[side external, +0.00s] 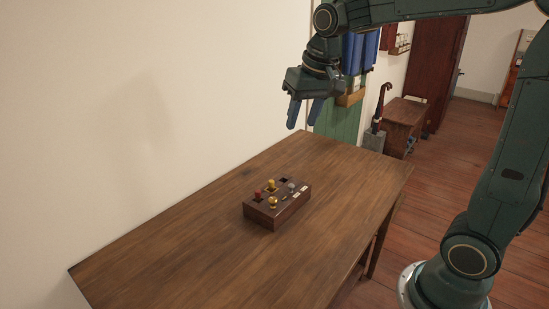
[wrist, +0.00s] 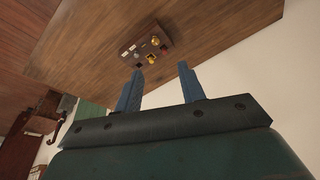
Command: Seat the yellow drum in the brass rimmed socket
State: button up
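A dark wooden block with sockets (side external: 264,220) sits on the table; it also shows in the wrist view (wrist: 126,46). Two yellow or golden pieces stand in it: one near its front edge (side external: 272,203) and one farther back (side external: 271,185). At this size I cannot tell which is the drum, nor make out a brass rim for certain. A red piece (side external: 257,196) stands at the left and a grey one (side external: 291,186) at the right. My gripper (side external: 305,113) is open and empty, high above the table behind the block; its blue fingers show in the wrist view (wrist: 160,72).
A dark square opening (side external: 284,181) shows at the block's back, with pale labels (side external: 300,190) along its right side. The wooden table (side external: 180,255) is otherwise clear. A white wall (side external: 120,110) runs along its left. A bench (side external: 402,115) and umbrella stand (side external: 374,138) stand beyond.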

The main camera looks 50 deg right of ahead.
jog(key=s+a+f+n+t, duration=0.1)
jog(key=s+a+n, duration=0.1)
jog(key=s, duration=0.7)
jog(key=s+a+f+n+t, duration=0.1)
jog(key=s+a+n, duration=0.1)
jog(key=s, duration=0.8)
jog(key=shift+a+f+n, duration=0.3)
jog(key=shift+a+n, duration=0.1)
jog(key=shift+a, duration=0.1)
